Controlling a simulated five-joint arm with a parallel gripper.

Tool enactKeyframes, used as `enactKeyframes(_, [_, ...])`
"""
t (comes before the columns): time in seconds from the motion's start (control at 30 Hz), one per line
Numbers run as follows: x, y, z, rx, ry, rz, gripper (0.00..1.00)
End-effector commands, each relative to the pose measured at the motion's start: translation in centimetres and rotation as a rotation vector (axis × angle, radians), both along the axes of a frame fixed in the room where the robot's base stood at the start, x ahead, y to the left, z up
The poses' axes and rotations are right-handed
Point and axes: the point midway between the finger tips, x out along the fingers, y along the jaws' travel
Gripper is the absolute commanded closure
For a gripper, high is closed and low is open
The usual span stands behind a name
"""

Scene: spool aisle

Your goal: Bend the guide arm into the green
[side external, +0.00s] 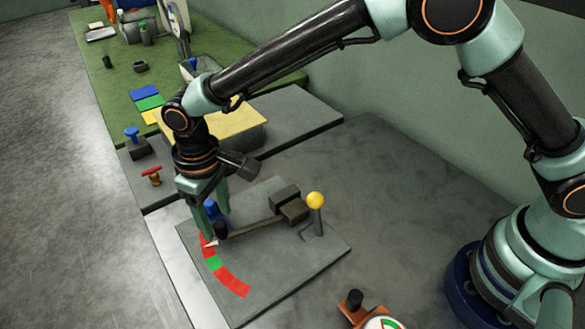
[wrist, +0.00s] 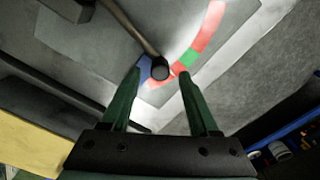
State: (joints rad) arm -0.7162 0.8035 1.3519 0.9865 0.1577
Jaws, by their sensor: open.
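The guide arm (side external: 250,229) is a thin dark bar running from dark grey blocks (side external: 293,207) on a grey plate to a black round end (side external: 220,230). Its pale pointer (side external: 209,243) lies over the upper red part of the red-green-red arc, short of the green band (side external: 213,263). In the wrist view the green band (wrist: 188,58) lies up and right of the black end (wrist: 160,71). My gripper (wrist: 160,76) is open, its fingers on either side of that end; contact cannot be told. A blue piece (wrist: 145,69) shows beside the end, near the left finger.
A yellow ball on a post (side external: 315,201) stands right of the blocks. A red-handled valve (side external: 151,174), a blue knob (side external: 131,132) and a yellow-topped block (side external: 232,123) stand farther back. A round dial (side external: 384,322) is at the front. The plate's front is clear.

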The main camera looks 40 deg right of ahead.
Motion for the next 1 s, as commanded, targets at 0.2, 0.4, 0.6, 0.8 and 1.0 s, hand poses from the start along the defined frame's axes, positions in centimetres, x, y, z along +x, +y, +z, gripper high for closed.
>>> enactKeyframes(0.2, [0.0, 0.0, -2.3, -0.001, 0.001, 0.000, 0.39])
enactKeyframes(0.4, [0.0, 0.0, -2.8, 0.000, 0.000, 0.000, 0.39])
enactKeyframes(0.6, [0.0, 0.0, -2.7, 0.000, 0.000, 0.000, 0.50])
enactKeyframes(0.8, [0.0, 0.0, -2.7, 0.000, 0.000, 0.000, 1.00])
enactKeyframes(1.0, [0.0, 0.0, -2.7, 0.000, 0.000, 0.000, 1.00])
